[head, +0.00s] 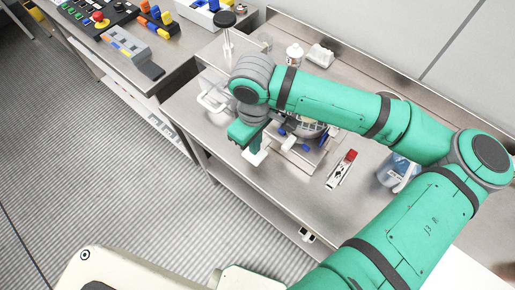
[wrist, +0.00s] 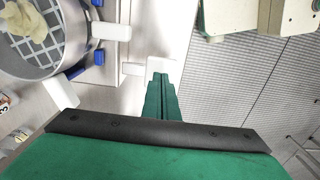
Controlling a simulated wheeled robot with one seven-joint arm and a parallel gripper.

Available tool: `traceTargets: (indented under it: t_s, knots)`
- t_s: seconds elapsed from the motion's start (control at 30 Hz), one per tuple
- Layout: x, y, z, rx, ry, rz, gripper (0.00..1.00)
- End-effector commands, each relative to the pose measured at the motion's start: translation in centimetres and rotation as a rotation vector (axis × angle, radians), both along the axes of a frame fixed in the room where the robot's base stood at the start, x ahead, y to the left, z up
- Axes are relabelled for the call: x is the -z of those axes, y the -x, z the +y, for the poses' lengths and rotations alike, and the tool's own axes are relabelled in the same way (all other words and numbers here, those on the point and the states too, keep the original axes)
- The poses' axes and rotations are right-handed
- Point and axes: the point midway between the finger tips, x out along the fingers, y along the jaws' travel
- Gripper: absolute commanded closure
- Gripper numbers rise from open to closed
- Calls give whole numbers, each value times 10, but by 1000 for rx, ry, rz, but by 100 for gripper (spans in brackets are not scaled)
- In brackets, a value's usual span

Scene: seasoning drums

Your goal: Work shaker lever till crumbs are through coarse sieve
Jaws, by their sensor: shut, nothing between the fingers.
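A round metal sieve (wrist: 75,45) stands at the upper left of the wrist view, with pale lumpy crumbs (wrist: 22,17) on its coarse grid. In the head view my arm largely hides the sieve (head: 312,129). White blocks stick out beside its rim, one at its right (wrist: 110,31) and one below it (wrist: 61,92); I cannot tell which is the shaker lever. My gripper (wrist: 160,78) is shut and empty, right of and apart from the sieve. A white piece (wrist: 134,68) shows at its fingertips; whether they touch is unclear. In the head view my gripper (head: 250,147) is near the bench's front edge.
Blue clamps (wrist: 98,57) sit by the sieve. On the steel bench (head: 300,194) are a red-and-white tool (head: 342,169), a blue-tinted container (head: 392,172) and a white bottle (head: 293,55). A control panel (head: 98,18) is at upper left. Floor (head: 100,150) is open at left.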

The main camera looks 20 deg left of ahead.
Motion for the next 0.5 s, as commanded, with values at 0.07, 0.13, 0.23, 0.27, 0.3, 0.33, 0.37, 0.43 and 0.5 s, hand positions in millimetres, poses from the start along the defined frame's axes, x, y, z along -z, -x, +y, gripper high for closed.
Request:
traceTargets:
  t_s: [0.07, 0.13, 0.23, 0.27, 0.3, 0.33, 0.37, 0.43, 0.5]
  knots:
    - [0, 0, 0, 0, 0, 0, 100]
    - [0, 0, 0, 0, 0, 0, 100]
    - [-4, 0, 0, 0, 0, 0, 100]
    - [-6, 0, 0, 0, 0, 0, 100]
    - [-9, 0, 0, 0, 0, -1, 100]
    - [-11, 0, 0, 0, 0, -1, 100]
    - [-14, -1, 0, 0, 1, -2, 100]
    - [-20, 0, 0, 0, 0, 0, 100]
    - [-26, 0, 0, 0, -1, -1, 100]
